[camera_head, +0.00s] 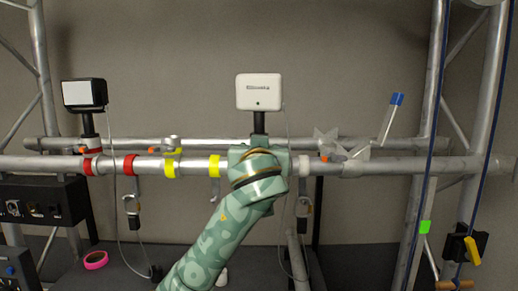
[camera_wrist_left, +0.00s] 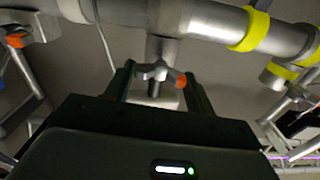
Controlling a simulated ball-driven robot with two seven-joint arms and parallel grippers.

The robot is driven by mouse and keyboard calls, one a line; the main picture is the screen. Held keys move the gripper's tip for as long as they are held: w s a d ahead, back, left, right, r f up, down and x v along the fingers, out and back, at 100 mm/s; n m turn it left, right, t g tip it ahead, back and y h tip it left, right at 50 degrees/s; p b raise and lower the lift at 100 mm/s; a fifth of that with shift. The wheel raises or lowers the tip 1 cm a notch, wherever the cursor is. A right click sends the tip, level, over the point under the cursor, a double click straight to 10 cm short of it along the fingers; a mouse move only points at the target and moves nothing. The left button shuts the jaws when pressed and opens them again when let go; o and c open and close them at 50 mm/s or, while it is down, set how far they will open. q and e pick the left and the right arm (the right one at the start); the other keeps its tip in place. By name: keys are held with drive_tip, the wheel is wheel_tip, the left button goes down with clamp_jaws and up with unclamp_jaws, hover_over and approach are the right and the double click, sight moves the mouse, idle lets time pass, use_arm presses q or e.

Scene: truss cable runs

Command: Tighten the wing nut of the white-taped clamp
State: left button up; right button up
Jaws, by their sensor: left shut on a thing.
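A silver horizontal pipe (camera_head: 60,164) carries clamps and tape bands. A white band (camera_head: 300,165) is around it just right of my left gripper in the head view; a pale band also shows at the upper left of the wrist view (camera_wrist_left: 73,9). My left gripper (camera_wrist_left: 157,82) is under the pipe, its two fingers shut on a grey wing nut (camera_wrist_left: 152,71) with an orange tip. The nut is below a clamp's stem. In the head view my green arm hides the fingers, the nut and most of this clamp. My right gripper is not in view.
A white box device (camera_head: 259,92) stands on a post above my gripper, its thin cable hanging at the right. Yellow bands (camera_head: 214,166) and red bands (camera_head: 130,165) are to the left. A blue-tipped lever (camera_head: 391,118) rises at the right. Blue ropes hang at far right.

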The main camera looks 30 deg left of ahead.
use_arm(q)
drive_tip(key=m, duration=1.1)
drive_tip(key=m+p, duration=0.1)
drive_tip(key=m, duration=1.1)
drive_tip(key=f+m+p, duration=0.1)
drive_tip(key=m, duration=1.1)
drive_tip(key=shift+m, duration=0.3)
drive_tip(key=o, duration=1)
drive_tip(key=shift+r, duration=0.1)
